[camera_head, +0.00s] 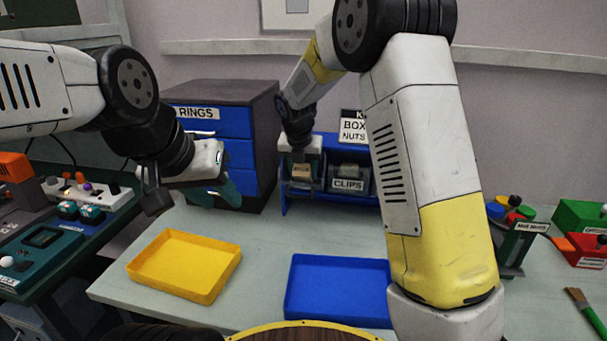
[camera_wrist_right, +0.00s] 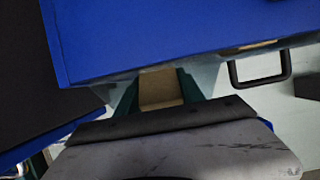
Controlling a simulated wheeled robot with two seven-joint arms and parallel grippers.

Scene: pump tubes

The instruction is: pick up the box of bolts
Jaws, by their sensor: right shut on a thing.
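A small box (camera_head: 302,170) with a tan face stands in the left part of the blue shelf at the back. Its label cannot be read. My right gripper (camera_head: 302,162) reaches down to it and is shut on it. In the right wrist view the tan box (camera_wrist_right: 160,88) sits between the teal fingers, just under a blue shelf board (camera_wrist_right: 170,30); much of the box is hidden. My left gripper (camera_head: 190,200) hangs open and empty in front of the blue drawers, above the table.
A box labelled CLIPS (camera_head: 348,180) stands right beside the held box. The blue drawer cabinet (camera_head: 238,155) labelled RINGS is to the left. A yellow tray (camera_head: 185,264) and a blue tray (camera_head: 337,290) lie on the table in front. Coloured tools and bins sit at the right.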

